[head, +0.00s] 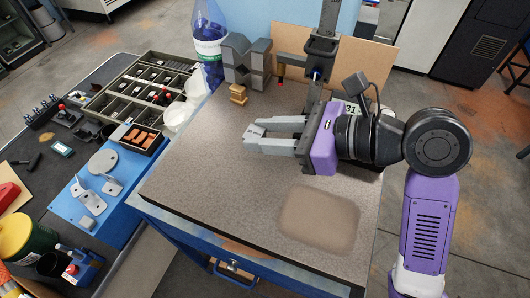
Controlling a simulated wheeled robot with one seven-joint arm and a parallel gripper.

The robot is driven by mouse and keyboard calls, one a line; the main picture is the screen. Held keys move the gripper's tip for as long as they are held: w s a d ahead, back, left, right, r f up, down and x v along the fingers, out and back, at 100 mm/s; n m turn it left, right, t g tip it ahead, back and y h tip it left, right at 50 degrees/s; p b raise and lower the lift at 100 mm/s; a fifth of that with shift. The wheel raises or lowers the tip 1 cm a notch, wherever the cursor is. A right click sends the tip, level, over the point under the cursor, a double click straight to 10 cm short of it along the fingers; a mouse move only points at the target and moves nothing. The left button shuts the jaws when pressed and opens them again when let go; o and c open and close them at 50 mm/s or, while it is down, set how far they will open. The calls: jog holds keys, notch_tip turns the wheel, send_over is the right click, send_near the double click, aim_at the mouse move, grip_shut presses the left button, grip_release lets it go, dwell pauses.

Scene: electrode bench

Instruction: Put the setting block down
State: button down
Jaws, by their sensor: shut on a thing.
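My gripper (257,136) reaches leftwards over the middle of the speckled bench top (200,180), its grey fingers low over the surface. It is shut on a small grey piece, taken as the setting block (252,132), between the fingertips. The piece is largely hidden and hard to tell from the grey fingers. Whether it touches the bench top cannot be told.
A grey V-shaped block (246,62) and a small brass piece (238,94) stand behind my gripper. An upright metal column (321,47) stands at the back. A brownish rounded patch (318,221) lies in front. Left, a compartment tray (140,95) and bottle (208,42); the bench's front left is clear.

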aim_at(266, 165)
jog(key=shift+f, duration=2.9)
jog(key=c, duration=1)
grip_release()
jog(key=shift+f, duration=0.1)
jog(key=shift+c, duration=0.2)
jog(key=shift+b, duration=0.3)
jog(key=v, duration=1.2)
